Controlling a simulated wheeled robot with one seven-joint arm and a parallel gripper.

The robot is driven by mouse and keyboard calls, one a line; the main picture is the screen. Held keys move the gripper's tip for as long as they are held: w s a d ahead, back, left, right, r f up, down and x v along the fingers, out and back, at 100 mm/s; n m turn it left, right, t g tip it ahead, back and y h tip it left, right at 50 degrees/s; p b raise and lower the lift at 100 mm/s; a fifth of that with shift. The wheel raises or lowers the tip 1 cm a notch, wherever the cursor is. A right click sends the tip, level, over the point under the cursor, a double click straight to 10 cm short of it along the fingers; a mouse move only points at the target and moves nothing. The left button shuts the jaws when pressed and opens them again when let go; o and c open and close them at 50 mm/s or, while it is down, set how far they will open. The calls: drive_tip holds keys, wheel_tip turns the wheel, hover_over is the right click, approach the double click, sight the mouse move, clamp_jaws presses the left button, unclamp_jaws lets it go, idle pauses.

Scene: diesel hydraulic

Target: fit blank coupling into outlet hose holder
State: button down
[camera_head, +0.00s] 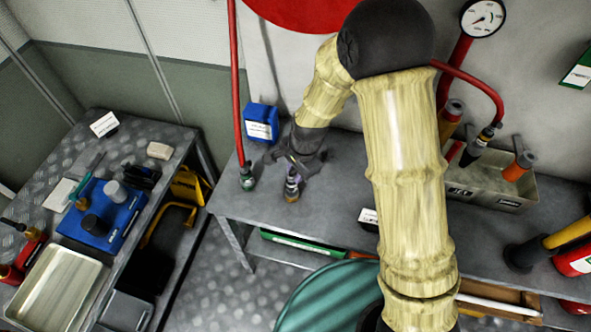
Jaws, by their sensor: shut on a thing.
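My gripper (294,170) is over the left part of the grey bench. It is shut on a small coupling (292,187), grey with a brass-coloured lower end, which I take to be the blank coupling. The coupling hangs roughly upright below the fingers; I cannot tell whether it touches the bench top. The gripper hides its upper part. Which thing is the outlet hose holder is not clear. A grey labelled box (525,195) at the right of the bench holds several upright hose ends. A red hose (236,100) with a green end fitting (247,178) comes down left of my gripper.
A blue container (261,122) stands behind the gripper's left side. A pressure gauge (483,17) is on the wall. The left table (165,131) carries a blue case (117,218) and a metal tray (67,290). My arm covers the bench middle. Bench around the coupling looks clear.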

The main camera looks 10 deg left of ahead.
drive_tip(key=shift+f+b, duration=0.4)
drive_tip(key=shift+f, duration=0.3)
drive_tip(key=c, duration=1.2)
unclamp_jaws()
drive_tip(key=d+r, duration=0.1)
drive_tip(key=r, duration=1)
drive_tip(key=d+r, duration=0.1)
drive_tip(key=r, duration=0.5)
drive_tip(key=shift+s+d+r, duration=0.15)
drive_tip(key=shift+s+d, duration=0.15)
drive_tip(key=shift+s, duration=0.05)
